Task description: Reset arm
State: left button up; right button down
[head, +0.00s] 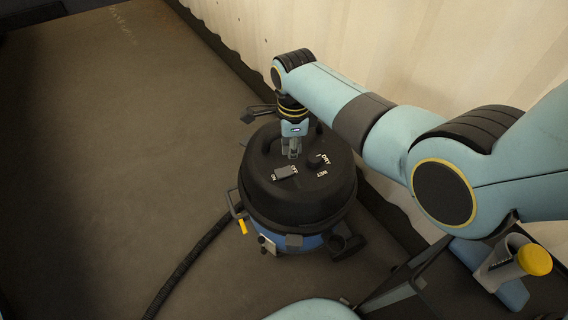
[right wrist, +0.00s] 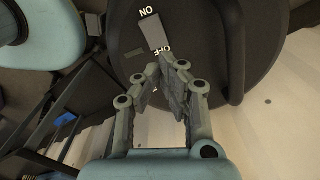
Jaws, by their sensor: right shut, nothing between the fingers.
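My right arm reaches in from the right in the head view. Its gripper (head: 292,152) points down at the top of a black and blue vacuum cleaner (head: 270,199), close behind the ON/OFF rocker switch (head: 286,173). In the right wrist view the gripper (right wrist: 166,66) is shut with nothing between its fingers, and its tips are near the OFF label. The switch (right wrist: 153,32) lies just beyond the tips. I cannot tell whether the fingers touch the lid. My left gripper is in neither view.
A WET/DRY knob (head: 315,161) sits right of the switch on the lid. A black hose (head: 186,268) runs along the floor to the lower left. A pale corrugated wall (head: 430,50) stands behind. The brown floor (head: 110,130) at left is clear.

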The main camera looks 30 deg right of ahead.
jog(key=shift+r+p, duration=0.45)
jog(key=shift+r, duration=0.3)
jog(key=shift+f, duration=0.15)
jog(key=shift+s, duration=0.1)
